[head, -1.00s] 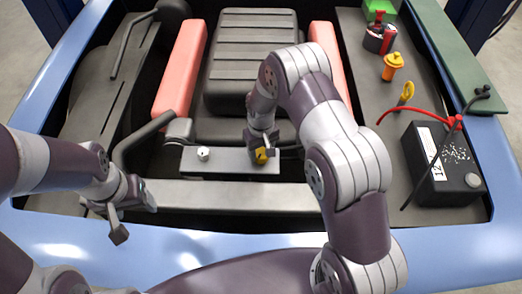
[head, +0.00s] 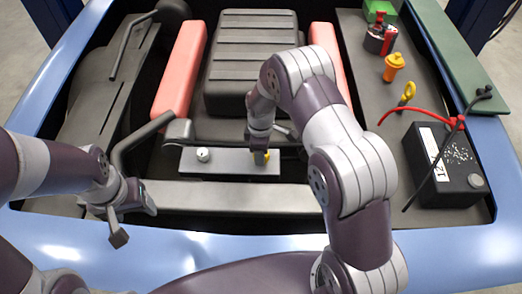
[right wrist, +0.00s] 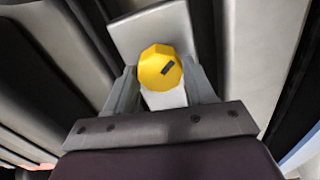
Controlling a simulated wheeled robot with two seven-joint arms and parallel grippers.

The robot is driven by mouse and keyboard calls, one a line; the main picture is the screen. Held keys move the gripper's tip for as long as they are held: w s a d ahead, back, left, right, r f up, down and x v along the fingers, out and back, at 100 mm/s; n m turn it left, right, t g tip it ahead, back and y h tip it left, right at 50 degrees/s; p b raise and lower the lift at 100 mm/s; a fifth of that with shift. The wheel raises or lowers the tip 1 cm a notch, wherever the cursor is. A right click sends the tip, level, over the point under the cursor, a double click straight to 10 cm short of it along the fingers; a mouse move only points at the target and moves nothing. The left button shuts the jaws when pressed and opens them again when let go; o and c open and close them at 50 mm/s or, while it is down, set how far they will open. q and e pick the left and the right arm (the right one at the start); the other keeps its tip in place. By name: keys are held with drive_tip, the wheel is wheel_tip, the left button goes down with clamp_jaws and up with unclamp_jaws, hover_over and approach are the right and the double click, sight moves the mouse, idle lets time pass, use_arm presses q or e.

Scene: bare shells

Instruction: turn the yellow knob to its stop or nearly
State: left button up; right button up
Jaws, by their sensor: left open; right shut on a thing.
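The yellow knob (right wrist: 158,68) is faceted with a dark mark on its face, and sits between the two fingers of my right gripper (right wrist: 165,85) in the right wrist view. The right gripper is shut on it. In the head view only a sliver of the knob (head: 267,156) shows beside my right gripper (head: 260,157), at the right part of a grey panel (head: 225,164). My left gripper (head: 128,220) is open and empty over the front left edge of the engine bay, well apart from the knob.
A white round gauge or cap (head: 203,155) is on the panel's left part. A black battery (head: 445,165) with a red cable (head: 415,112) stands at the right. An orange cap (head: 393,66) and yellow ring handle (head: 407,92) stand behind it. A front crossbar (head: 220,196) runs before the panel.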

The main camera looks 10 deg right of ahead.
drive_tip(key=n, duration=0.5)
drive_tip(key=shift+n, duration=2.6)
drive_tip(key=shift+r, duration=0.1)
drive_tip(key=o, duration=1.1)
drive_tip(key=shift+b, duration=0.3)
drive_tip(key=shift+c, duration=0.2)
wheel_tip(320, 180, up, 13)
drive_tip(key=b, duration=0.1)
drive_tip(key=shift+f+b, duration=0.2)
drive_tip(key=shift+b, duration=0.15)
